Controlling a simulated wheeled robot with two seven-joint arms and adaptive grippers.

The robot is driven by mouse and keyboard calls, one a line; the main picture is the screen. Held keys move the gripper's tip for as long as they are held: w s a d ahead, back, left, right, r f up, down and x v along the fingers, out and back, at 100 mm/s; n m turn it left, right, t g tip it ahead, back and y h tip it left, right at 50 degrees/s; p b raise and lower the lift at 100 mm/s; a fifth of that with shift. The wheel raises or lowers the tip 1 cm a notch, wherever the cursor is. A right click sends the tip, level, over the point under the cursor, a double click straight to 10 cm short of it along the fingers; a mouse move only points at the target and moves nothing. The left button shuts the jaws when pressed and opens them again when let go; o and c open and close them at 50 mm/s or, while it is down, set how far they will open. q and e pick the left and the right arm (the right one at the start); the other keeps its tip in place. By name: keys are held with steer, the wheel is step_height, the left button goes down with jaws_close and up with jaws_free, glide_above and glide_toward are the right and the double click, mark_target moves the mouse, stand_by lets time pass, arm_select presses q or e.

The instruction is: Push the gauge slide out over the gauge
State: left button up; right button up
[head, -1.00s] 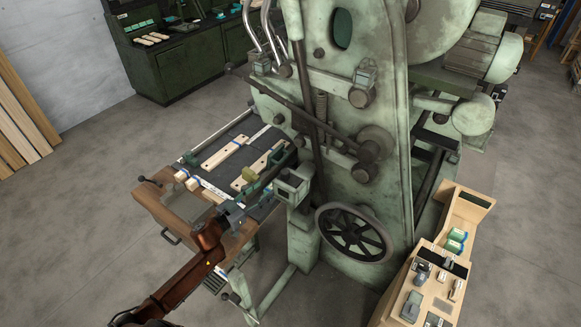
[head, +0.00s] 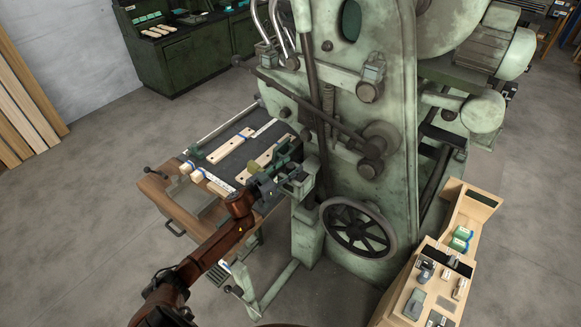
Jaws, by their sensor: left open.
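My left gripper (head: 270,180) is open, over the near right edge of the machine's table, close to the green machine body. A pale marked strip (head: 219,181), perhaps the gauge scale, runs along the near side of the dark tabletop. The arm and gripper hide part of the near table edge. My right gripper is not in view.
Pale wooden slats with blue marks (head: 231,147) lie on the dark tabletop. The green machine (head: 360,130) with its handwheel (head: 357,226) stands right of the table. A wooden stand (head: 440,270) with small items is at lower right. The floor at left is clear.

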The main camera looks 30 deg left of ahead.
arm_select(q)
steer(key=shift+c, duration=0.3)
jaws_close()
stand_by(0.3)
